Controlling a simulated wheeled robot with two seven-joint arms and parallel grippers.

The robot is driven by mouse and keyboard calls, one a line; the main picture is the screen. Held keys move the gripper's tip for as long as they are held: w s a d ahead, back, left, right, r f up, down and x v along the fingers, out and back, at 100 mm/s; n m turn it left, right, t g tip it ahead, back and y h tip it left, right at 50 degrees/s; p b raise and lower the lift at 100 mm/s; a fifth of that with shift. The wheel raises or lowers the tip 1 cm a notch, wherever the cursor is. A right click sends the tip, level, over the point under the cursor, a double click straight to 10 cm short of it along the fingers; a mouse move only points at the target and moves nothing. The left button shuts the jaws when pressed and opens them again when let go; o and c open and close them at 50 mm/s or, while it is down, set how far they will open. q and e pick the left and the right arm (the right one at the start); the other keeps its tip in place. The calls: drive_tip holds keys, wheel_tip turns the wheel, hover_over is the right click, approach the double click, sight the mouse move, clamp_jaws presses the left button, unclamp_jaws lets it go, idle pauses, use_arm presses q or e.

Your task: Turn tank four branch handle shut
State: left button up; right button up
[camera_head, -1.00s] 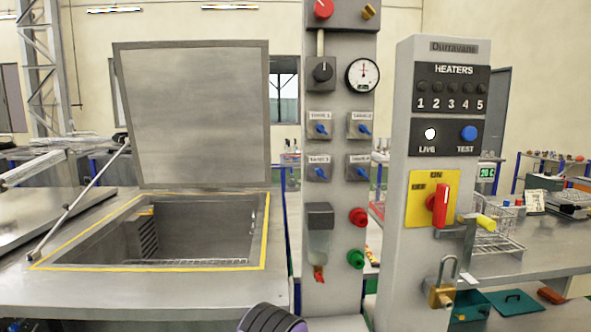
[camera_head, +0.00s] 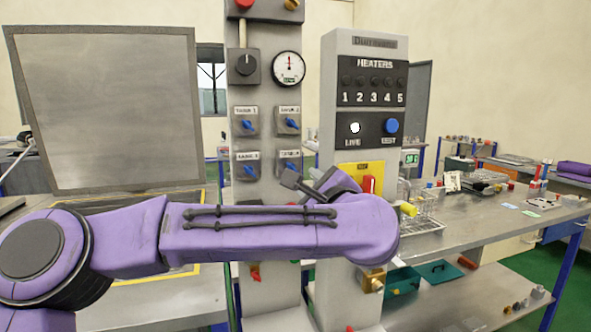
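The tank four branch handle (camera_head: 291,166) is a small blue lever on the lower right plate of the grey valve column, under a label ending in what looks like a 4. It is partly hidden. My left arm crosses in front of the column, and my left gripper (camera_head: 289,180) is at or just in front of this handle, its dark fingers pointing left. Whether the fingers touch the handle, and how far apart they are, cannot be made out. My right gripper is not in view.
Other blue handles sit close by: tank one (camera_head: 247,125), tank two (camera_head: 291,123) and tank three (camera_head: 248,172). A pressure gauge (camera_head: 289,67) is above. The grey heater cabinet (camera_head: 350,90) stands just right. An open tank lid (camera_head: 110,110) is at left.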

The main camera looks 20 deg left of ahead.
sight(294, 169)
use_arm(q)
drive_tip(key=p+x, duration=0.4)
drive_tip(key=x, duration=0.5)
drive_tip(key=shift+w+a+r, duration=0.1)
drive_tip(key=shift+w+a, duration=0.05)
drive_tip(key=shift+w, duration=0.2)
drive_tip(key=shift+w+a, duration=0.2)
drive_tip(key=shift+w, duration=0.2)
drive_tip(key=shift+f, duration=0.2)
clamp_jaws()
